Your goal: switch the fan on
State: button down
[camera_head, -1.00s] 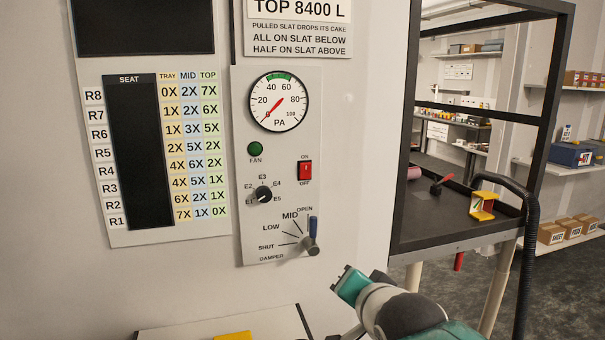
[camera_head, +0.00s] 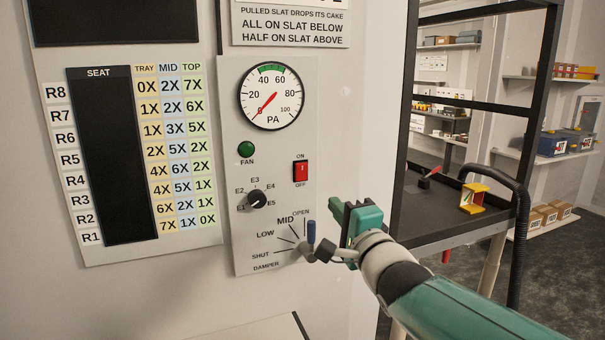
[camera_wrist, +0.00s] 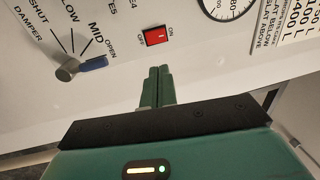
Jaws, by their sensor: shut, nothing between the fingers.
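The fan switch is a red rocker (camera_head: 301,172) in a black frame, with ON above and OFF below. It also shows in the wrist view (camera_wrist: 156,37), just ahead of my fingertips. My gripper (camera_head: 337,208) is shut and empty, right of and below the switch in the head view. In the wrist view its closed green fingers (camera_wrist: 158,70) point at the panel, apart from the switch in the picture; the exact gap is unclear. The round FAN lamp (camera_head: 246,149) is dark green. The pressure gauge (camera_head: 271,95) has its red needle near 0.
The damper lever (camera_head: 311,232) with a blue handle points toward OPEN, close to my gripper. A black selector knob (camera_head: 257,199) sits below the lamp. The slat chart (camera_head: 152,255) is at left. A dark bench (camera_head: 415,215) with a yellow stand (camera_head: 473,197) is at right.

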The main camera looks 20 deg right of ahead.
send_near(302, 167)
jog(key=w, duration=0.6)
jog(key=shift+w+d+r, duration=0.1)
jog(key=shift+w+r, duration=0.05)
jog(key=shift+r, duration=0.1)
jog(key=shift+w, duration=0.3)
jog(key=shift+r, duration=0.1)
jog(key=shift+w+r, duration=0.1)
jog(key=shift+r, duration=0.1)
dwell(0.4)
